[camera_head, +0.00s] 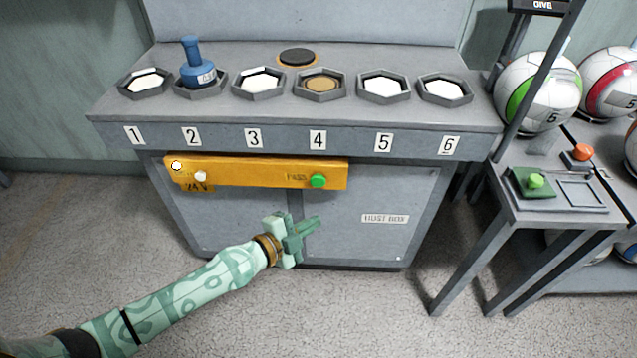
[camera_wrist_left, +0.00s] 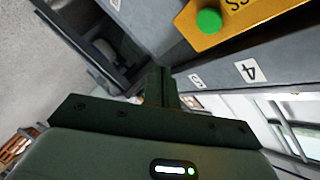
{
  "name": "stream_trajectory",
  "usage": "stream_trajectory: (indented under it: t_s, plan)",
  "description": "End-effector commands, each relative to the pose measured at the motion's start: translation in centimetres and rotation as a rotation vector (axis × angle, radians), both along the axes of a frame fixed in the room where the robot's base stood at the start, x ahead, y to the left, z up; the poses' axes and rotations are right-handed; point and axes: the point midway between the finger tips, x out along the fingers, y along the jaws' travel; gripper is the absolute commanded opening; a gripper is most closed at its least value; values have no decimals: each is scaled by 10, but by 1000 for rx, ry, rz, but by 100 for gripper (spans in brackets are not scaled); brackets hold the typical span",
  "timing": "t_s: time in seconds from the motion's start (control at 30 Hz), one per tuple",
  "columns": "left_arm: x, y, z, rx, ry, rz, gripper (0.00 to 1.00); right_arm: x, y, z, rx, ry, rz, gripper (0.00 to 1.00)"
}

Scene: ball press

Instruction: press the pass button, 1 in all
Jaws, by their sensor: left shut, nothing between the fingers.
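The pass button (camera_head: 318,181) is a round green button at the right end of a yellow panel (camera_head: 262,173) on the front of the grey press. The wrist view also shows the green button (camera_wrist_left: 209,21), at the top on the yellow panel (camera_wrist_left: 243,17). My left gripper (camera_head: 311,225) is shut and empty, below the button in the head view and apart from it. In the wrist view my left gripper's shut fingers (camera_wrist_left: 161,84) point up, below and left of the button. My right gripper is in neither view.
A white button (camera_head: 201,176) sits at the panel's left end. Numbered hexagonal cups line the press top; a blue weight-like piece (camera_head: 197,66) stands in cup 2. At right, a side table (camera_head: 548,212) holds another green button (camera_head: 536,181) and an orange button (camera_head: 583,152), with balls behind.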

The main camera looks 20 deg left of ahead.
Motion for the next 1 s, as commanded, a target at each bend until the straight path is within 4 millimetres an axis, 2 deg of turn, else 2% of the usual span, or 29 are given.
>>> stream_trajectory:
  t_s: [0.23, 0.47, 0.7, 1.0]
  plan:
    - [9, 3, -2, 1, 2, 1, 0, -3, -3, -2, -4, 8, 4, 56]
    - [38, 11, -3, 0, 2, 1, 0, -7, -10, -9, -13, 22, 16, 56]
    - [68, 20, -4, 0, 2, 0, 0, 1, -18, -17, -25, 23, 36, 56]
    - [84, 24, -1, 1, 2, 0, 0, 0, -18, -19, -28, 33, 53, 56]
